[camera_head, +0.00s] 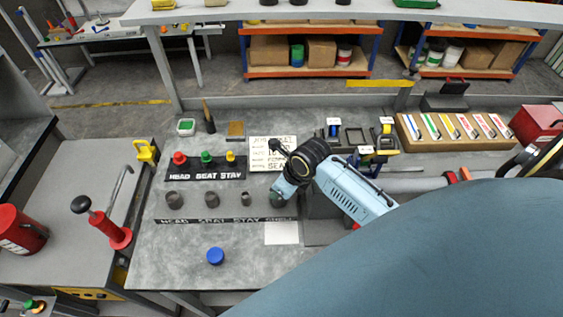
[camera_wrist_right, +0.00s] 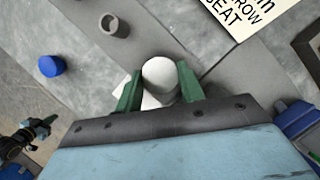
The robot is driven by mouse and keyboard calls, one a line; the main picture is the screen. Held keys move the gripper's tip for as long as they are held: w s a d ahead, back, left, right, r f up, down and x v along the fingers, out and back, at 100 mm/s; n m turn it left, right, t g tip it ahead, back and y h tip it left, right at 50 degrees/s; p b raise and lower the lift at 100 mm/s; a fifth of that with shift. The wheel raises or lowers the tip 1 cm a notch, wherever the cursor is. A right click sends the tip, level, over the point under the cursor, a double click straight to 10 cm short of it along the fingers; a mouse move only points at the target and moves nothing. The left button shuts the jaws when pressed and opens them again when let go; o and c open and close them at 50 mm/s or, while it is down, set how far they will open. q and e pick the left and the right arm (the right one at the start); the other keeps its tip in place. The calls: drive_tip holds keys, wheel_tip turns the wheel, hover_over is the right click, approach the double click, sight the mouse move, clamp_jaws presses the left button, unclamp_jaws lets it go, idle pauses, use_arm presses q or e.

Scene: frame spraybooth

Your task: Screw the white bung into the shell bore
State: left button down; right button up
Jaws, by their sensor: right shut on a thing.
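The white bung (camera_wrist_right: 160,76) stands between the green fingers of my right gripper (camera_wrist_right: 160,92) in the right wrist view, with the fingers closed on its sides. In the head view my right gripper (camera_head: 277,199) is low over the bench at the right end of the row of grey bores, above the SHELL label (camera_head: 280,219). The gripper hides the shell bore and the bung there. I cannot tell whether the bung is in the bore. My left gripper is not in view.
Grey bores (camera_head: 211,200) stand left of the gripper. Behind them is a black rack (camera_head: 205,174) with red, green and yellow bungs. A blue cap (camera_head: 215,256) and a white square (camera_head: 281,233) lie in front. The bench's front left is clear.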

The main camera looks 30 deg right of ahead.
drive_tip(key=shift+m+h, duration=0.5)
drive_tip(key=shift+m, duration=0.8)
drive_tip(key=o, duration=0.6)
drive_tip(key=shift+o, duration=0.2)
